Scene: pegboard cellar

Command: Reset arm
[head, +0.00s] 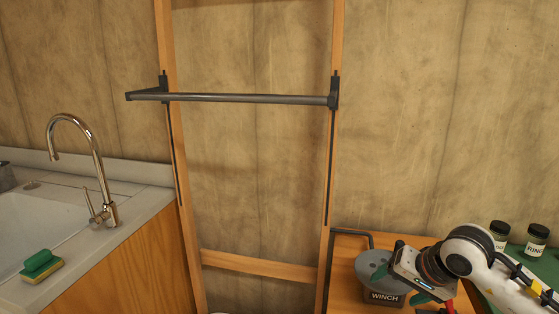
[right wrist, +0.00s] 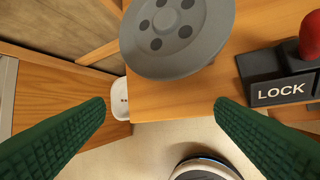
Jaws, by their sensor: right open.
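My right arm comes in from the right in the head view, with its right gripper (head: 403,284) over the wooden bench, close beside the grey winch disc (head: 371,262). The right wrist view shows the two green ridged fingers spread wide, with nothing between the tips of the gripper (right wrist: 160,108). The holed winch disc (right wrist: 177,38) lies beyond the fingertips there, apart from them. The label block (head: 384,297) below the disc reads WINCH. My left gripper is not in view.
A LOCK box (right wrist: 280,88) with a red knob (right wrist: 312,36) stands on the bench (right wrist: 165,98). Two jars (head: 536,240) (head: 499,234) stand at the right. A dark bar (head: 245,98) crosses a wooden frame. A sink counter with tap (head: 98,180) and sponge (head: 43,270) is left.

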